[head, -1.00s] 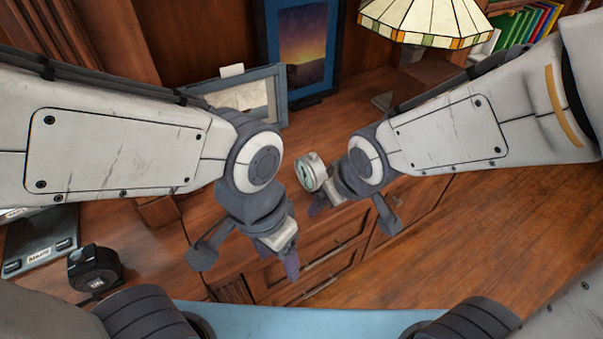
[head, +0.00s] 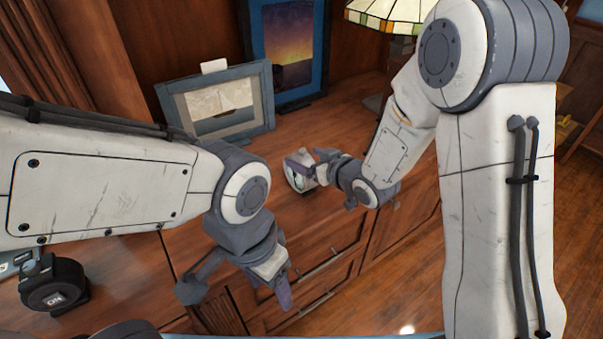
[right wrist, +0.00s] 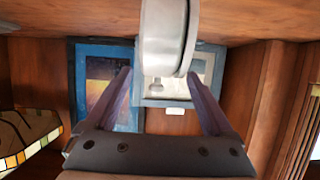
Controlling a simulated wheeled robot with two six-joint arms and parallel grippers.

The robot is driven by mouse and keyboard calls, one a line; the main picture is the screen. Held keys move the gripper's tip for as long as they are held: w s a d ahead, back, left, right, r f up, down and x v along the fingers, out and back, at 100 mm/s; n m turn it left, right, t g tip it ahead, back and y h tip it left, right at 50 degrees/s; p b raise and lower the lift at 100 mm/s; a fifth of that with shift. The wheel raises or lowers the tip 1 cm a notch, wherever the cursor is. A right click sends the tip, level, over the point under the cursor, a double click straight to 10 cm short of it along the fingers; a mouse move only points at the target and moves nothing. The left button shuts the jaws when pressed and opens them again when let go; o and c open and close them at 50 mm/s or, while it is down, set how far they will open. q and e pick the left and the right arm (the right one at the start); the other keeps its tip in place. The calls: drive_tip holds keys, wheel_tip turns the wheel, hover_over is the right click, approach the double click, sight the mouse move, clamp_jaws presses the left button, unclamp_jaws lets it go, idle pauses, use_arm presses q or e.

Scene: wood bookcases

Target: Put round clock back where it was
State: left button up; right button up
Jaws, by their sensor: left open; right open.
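The round clock (head: 299,181), silvery with a pale face, is near the front of the wood cabinet top (head: 330,125) in the head view. My right gripper (head: 304,160) is open, with its fingers at the clock, partly covering it. In the right wrist view the clock's metal body (right wrist: 165,42) shows at the top, between the two spread fingers; I cannot tell whether they touch it. My left gripper (head: 275,275) is open and empty, lower, in front of the cabinet's drawers.
A grey-framed picture (head: 265,85) and a blue-framed picture (head: 256,45) stand at the back of the cabinet top. A stained-glass lamp (head: 385,14) is at the back right. Bare wood lies behind the clock.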

sight(296, 153)
drive_tip(key=x, duration=0.5)
drive_tip(key=shift+w+a+f, duration=0.15)
drive_tip(key=shift+w+f, duration=0.05)
drive_tip(key=shift+w, duration=0.1)
drive_tip(key=shift+r, duration=0.1)
clamp_jaws()
